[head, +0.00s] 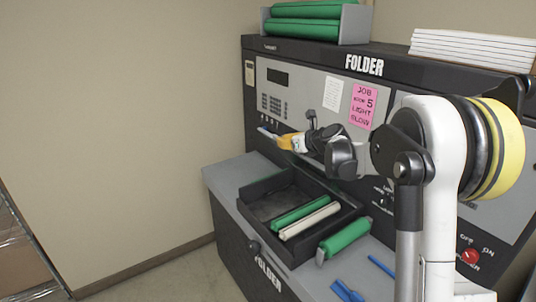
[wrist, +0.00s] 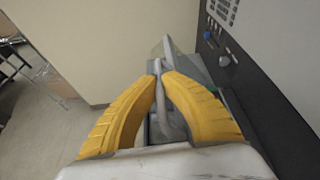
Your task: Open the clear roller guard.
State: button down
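The clear roller guard (wrist: 173,48) shows in the wrist view as a see-through panel just beyond my fingertips. In the head view its outline is hard to make out against the machine front. My gripper (head: 276,137) has yellow fingers and is above the rear left of the open black tray. In the wrist view my gripper (wrist: 161,74) has its fingertips close together, with a grey bar-like handle (wrist: 157,66) between them at the guard's near edge. The fingers appear shut on it. Part of the handle is hidden by the fingers.
The black tray (head: 258,237) holds a green roller (head: 300,212) and a cream roller (head: 310,221). Another green roller (head: 345,240) and blue tools (head: 347,291) lie on the grey ledge. The folder's control panel (head: 290,92) stands behind. Open floor lies left.

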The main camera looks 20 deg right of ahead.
jog(key=w+d+r+m+y+p, duration=0.1)
jog(key=w+d+r, duration=0.1)
jog(key=d, duration=0.4)
jog(key=w+d+r+m+y+p, duration=0.1)
jog(key=w+d+r+m+p, duration=0.1)
jog(key=d+r, duration=0.2)
jog(key=shift+d+r+g, duration=0.3)
jog(key=shift+d, duration=1.35)
jog(key=shift+w, duration=0.1)
jog(key=c, duration=1.5)
grip_release()
jog(key=shift+w+d+f, duration=0.1)
jog(key=v, duration=1.2)
